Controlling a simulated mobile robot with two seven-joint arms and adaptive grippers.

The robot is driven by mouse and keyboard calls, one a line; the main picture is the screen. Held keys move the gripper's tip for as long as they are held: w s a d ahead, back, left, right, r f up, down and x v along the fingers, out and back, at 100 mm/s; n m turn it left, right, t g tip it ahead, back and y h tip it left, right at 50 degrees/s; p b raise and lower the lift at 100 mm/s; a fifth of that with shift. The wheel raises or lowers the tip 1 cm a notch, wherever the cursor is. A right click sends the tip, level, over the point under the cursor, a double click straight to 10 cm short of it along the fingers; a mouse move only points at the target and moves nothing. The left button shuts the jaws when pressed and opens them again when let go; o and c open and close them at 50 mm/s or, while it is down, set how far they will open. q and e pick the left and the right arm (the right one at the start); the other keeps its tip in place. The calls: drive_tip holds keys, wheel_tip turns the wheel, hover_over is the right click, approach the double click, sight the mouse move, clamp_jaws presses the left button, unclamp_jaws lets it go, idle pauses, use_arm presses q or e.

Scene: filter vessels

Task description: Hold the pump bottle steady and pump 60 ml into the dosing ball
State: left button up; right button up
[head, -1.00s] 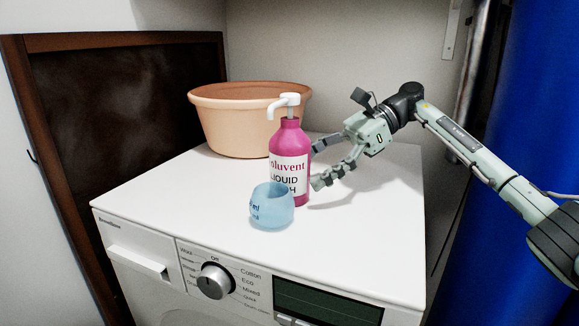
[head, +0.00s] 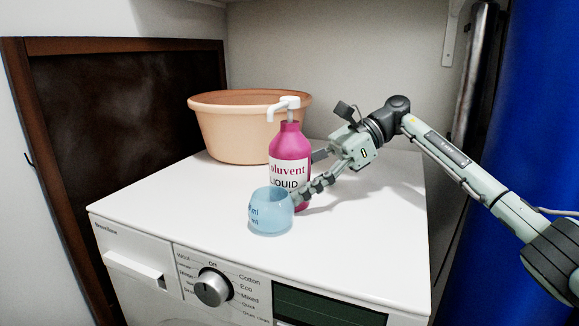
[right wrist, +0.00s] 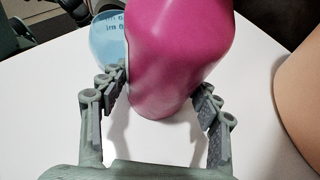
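The magenta pump bottle (head: 290,146) stands upright on the white machine top, its white pump head (head: 287,104) pointing left. It also fills the upper middle of the right wrist view (right wrist: 170,45). The translucent blue dosing ball (head: 270,212) sits in front of the bottle and slightly left, its opening up; it looks empty. My right gripper (head: 308,178) is low at the bottle's right side, its fingers open around the lower body, one on each side (right wrist: 163,85). The fingertips are very close to the bottle; I cannot tell whether they touch.
A terracotta tub (head: 235,128) stands behind and left of the bottle. The white machine top (head: 370,235) is clear at the right and front left. Its front panel has a knob (head: 212,287). A dark framed board (head: 130,130) stands at the left, a blue cylinder (head: 535,120) at the right.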

use_arm(q)
clamp_jaws()
idle(0.5)
idle(1.2)
